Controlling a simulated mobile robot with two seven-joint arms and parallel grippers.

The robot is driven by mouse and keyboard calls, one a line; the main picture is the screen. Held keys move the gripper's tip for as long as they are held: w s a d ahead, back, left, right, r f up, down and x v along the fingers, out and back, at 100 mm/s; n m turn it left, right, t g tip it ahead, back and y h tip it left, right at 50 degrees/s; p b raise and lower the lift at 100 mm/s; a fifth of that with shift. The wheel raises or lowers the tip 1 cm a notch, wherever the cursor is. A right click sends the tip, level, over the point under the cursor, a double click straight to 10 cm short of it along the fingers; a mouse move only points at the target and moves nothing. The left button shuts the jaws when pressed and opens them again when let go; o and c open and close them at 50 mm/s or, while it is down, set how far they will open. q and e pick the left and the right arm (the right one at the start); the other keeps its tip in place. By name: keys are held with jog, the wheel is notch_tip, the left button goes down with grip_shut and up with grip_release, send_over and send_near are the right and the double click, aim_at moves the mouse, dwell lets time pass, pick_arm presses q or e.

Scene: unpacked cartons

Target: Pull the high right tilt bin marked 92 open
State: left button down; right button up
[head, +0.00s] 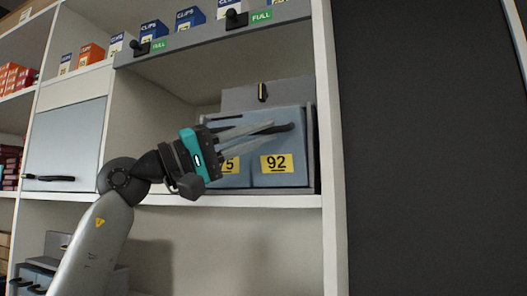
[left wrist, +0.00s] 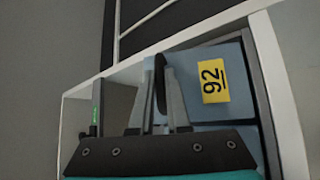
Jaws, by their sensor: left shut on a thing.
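The blue-grey tilt bin marked 92 (head: 290,181) sits at the right end of the shelf, with a yellow 92 label on its front. It also shows in the left wrist view (left wrist: 235,105). Its dark handle (left wrist: 160,84) lies between the fingers of my left gripper (head: 283,128) near the top of the bin's front. That gripper is shut on the handle, and its fingers hide part of the handle in the head view. The bin's front looks about level with its neighbour, the bin marked 75 (head: 231,181), which my gripper partly covers. My right gripper is not in view.
A white upright (head: 331,150) stands just right of the bin. A grey unit with a dark knob (head: 262,92) is behind the bins. A grey ledge (head: 215,34) with blue CLIPS boxes runs above. A closed flap (head: 66,145) is at left.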

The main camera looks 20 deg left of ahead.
pick_arm(q)
jog(key=shift+m+h, duration=0.5)
jog(key=shift+m, duration=0.2)
jog(key=shift+s+f+b, duration=0.6)
jog(key=shift+f+b, duration=0.25)
jog(key=shift+b, duration=0.05)
jog(key=shift+s+f+b, duration=0.55)
jog(key=shift+f+b, duration=0.3)
jog(key=shift+b, duration=0.05)
jog(key=shift+f, duration=0.1)
jog(key=c, duration=0.9)
grip_release()
jog(key=shift+w, duration=0.1)
jog(key=shift+a, duration=0.1)
jog(key=b+v, duration=0.5)
jog(key=v, duration=1)
jog(key=shift+a, duration=0.15)
